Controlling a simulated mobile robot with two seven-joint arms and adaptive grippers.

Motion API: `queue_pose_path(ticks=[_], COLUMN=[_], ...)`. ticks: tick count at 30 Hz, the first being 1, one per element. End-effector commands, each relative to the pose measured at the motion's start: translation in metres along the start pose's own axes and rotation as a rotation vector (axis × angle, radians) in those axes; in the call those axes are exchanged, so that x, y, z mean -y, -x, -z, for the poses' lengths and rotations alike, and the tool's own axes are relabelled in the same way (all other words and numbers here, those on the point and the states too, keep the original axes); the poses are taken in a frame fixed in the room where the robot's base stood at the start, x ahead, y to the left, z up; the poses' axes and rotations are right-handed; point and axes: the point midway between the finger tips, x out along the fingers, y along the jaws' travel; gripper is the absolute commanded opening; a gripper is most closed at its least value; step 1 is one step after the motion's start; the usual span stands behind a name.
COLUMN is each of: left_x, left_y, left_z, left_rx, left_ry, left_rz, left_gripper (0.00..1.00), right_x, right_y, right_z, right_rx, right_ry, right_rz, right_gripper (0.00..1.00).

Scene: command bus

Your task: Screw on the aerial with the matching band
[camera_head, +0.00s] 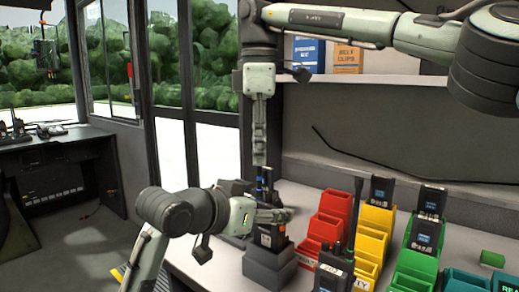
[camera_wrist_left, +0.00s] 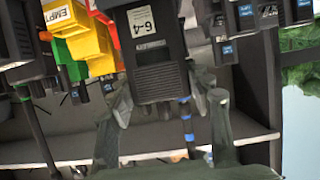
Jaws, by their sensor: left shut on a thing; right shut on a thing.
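A dark handheld radio (camera_head: 270,236) stands upright in a grey block (camera_head: 269,265) on the counter. In the left wrist view the radio (camera_wrist_left: 157,80) appears upside down, with a "6-4" label. My left gripper (camera_head: 277,214) is shut on the radio's body, one finger on each side. My right gripper (camera_head: 259,158) points down above the radio, shut on a thin dark aerial (camera_head: 264,182). The aerial (camera_wrist_left: 187,122) shows blue bands in the left wrist view and stands in line with the radio's top. I cannot tell whether its foot is seated in the radio.
Red (camera_head: 333,215), yellow (camera_head: 375,232) and green bins (camera_head: 416,266) stand to the right, some holding radios. Another radio with an aerial (camera_head: 335,268) stands in front. A shelf with boxes (camera_head: 348,58) is behind.

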Motion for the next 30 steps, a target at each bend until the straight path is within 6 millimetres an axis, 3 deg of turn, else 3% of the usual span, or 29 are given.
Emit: queue_pose_path(ticks=[3,9,19,20,24,30], left_x=[-0.0001,-0.0001,-0.0001,-0.0001,-0.0001,-0.0001], left_y=[-0.0002,-0.0002,-0.0002,-0.0002,-0.0002,-0.0002], left_z=[-0.0003,-0.0003,-0.0004,-0.0004,-0.0004,-0.0004], left_rx=[0.001,0.001,0.001,0.001,0.001,0.001], left_ry=[0.0,0.0,0.0,0.0,0.0,0.0], left_rz=[0.0,0.0,0.0,0.0,0.0,0.0], left_gripper=[0.0,0.0,0.0,0.0,0.0,0.0], right_x=[-0.0003,-0.0001,-0.0001,-0.0001,-0.0001,-0.0001], right_y=[0.0005,0.0003,0.0003,0.0004,0.0003,0.0001], right_z=[-0.0002,0.0,0.0001,0.0001,0.0,0.0], right_rx=[0.0,-0.001,-0.001,-0.001,-0.001,-0.001], right_ry=[-0.274,-0.537,-0.569,-0.568,-0.568,-0.567], right_rz=[-0.004,-0.004,-0.004,-0.004,-0.004,-0.004], right_gripper=[0.0,0.0,0.0,0.1,0.27,0.28])
